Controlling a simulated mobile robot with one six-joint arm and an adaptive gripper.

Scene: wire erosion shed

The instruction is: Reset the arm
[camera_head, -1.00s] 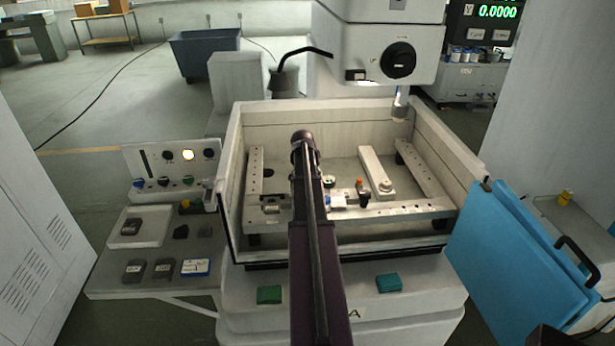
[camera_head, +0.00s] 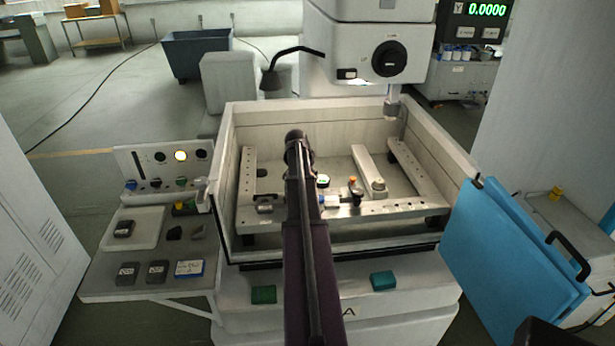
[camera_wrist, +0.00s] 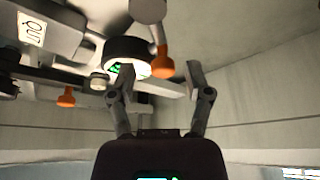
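My arm (camera_head: 303,215) reaches forward over the front wall of the open machine tank (camera_head: 335,252). Its far end is inside the tank, and my gripper is hidden there in the head view. In the wrist view my gripper (camera_wrist: 162,72) has its two fingers spread apart, with nothing visibly held. A round dark-rimmed part with a green face (camera_wrist: 128,52) is beyond the left fingertip. Orange-handled parts (camera_wrist: 162,62) show near and left of the fingers. I cannot tell whether either finger touches anything.
The tank holds a frame of pale rails (camera_head: 415,170) and an orange-topped clamp (camera_head: 355,188). The machine head (camera_head: 372,45) hangs above the back right. A side shelf (camera_head: 135,285) with small blocks is at left. Blue panels (camera_head: 510,250) stand at right, and a bent lamp (camera_head: 275,75) behind.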

